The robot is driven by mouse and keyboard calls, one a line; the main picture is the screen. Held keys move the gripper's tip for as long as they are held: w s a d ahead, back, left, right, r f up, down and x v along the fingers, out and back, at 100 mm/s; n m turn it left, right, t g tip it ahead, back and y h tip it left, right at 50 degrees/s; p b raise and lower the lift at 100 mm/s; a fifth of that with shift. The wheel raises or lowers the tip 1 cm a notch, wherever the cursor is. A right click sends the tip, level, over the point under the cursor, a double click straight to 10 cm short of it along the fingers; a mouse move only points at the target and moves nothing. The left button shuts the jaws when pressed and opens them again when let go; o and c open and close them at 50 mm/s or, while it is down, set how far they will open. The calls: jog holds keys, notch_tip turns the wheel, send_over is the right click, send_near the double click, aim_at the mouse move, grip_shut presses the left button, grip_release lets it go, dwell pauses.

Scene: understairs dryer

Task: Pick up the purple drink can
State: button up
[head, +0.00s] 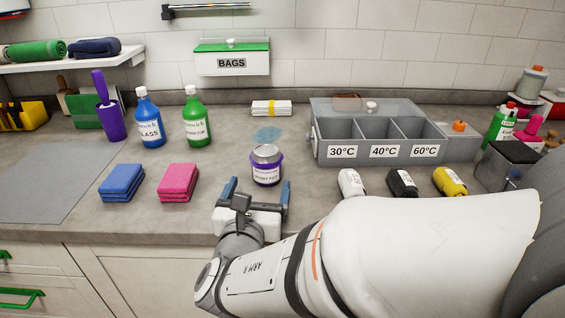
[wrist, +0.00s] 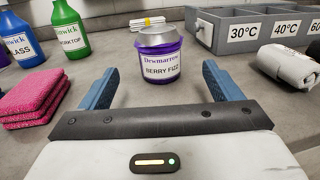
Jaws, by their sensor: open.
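The purple drink can (head: 266,166) stands upright on the grey counter, with a silver-grey top and a white label. In the wrist view the can (wrist: 160,55) shows the label "BERRY FIZZ" and stands just beyond my fingertips, roughly centred between them. My gripper (head: 257,190) is open and empty, low over the counter on the near side of the can. In the wrist view its two blue fingers (wrist: 160,82) point toward the can, one to each side. I see no contact with the can.
A pink folded cloth (head: 178,182) and a blue one (head: 121,182) lie left of the can. A grey sorting box (head: 340,135) and rolled items (head: 351,182) are to the right.

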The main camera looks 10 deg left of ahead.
aim_at(267, 161)
jog(key=w, duration=0.6)
jog(key=w+a+b, duration=0.1)
jog(key=w, duration=0.3)
jog(key=shift+f, duration=0.1)
jog(key=shift+c, duration=0.5)
jog(key=c, duration=1)
jog(key=shift+o, duration=0.2)
